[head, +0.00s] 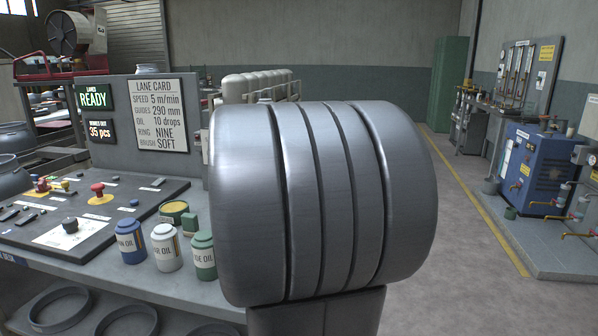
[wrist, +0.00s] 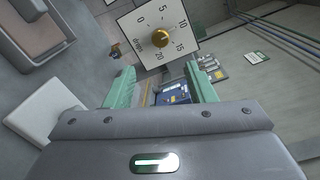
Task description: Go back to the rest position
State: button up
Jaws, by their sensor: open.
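My gripper (wrist: 163,75) shows in the wrist view with its two green fingers spread apart and nothing held between them. A white dial plate (wrist: 140,24) marked from 0 to 20 drops is at the top of the wrist view, beyond the fingertips. Its brass knob (wrist: 160,38) stands clear of both fingers; its exact setting is too small to read. In the head view my gripper does not show. A large grey ribbed cylinder fills the middle there and hides what is behind it.
A control panel (head: 75,215) with a red button, several oil cans (head: 165,245) and a lane card (head: 158,110) stand at the left. A blue machine (head: 535,165) with brass taps stands at the right. Open floor (head: 465,230) lies between the cylinder and the blue machine.

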jog(key=shift+w, duration=0.1)
jog(key=w, duration=0.4)
jog(key=w+d, duration=0.1)
jog(key=w, duration=0.4)
jog(key=w+d, duration=0.1)
jog(key=w, duration=0.3)
jog(key=shift+w+d+f, duration=0.2)
jog(key=shift+w, duration=0.05)
jog(key=shift+s, duration=0.1)
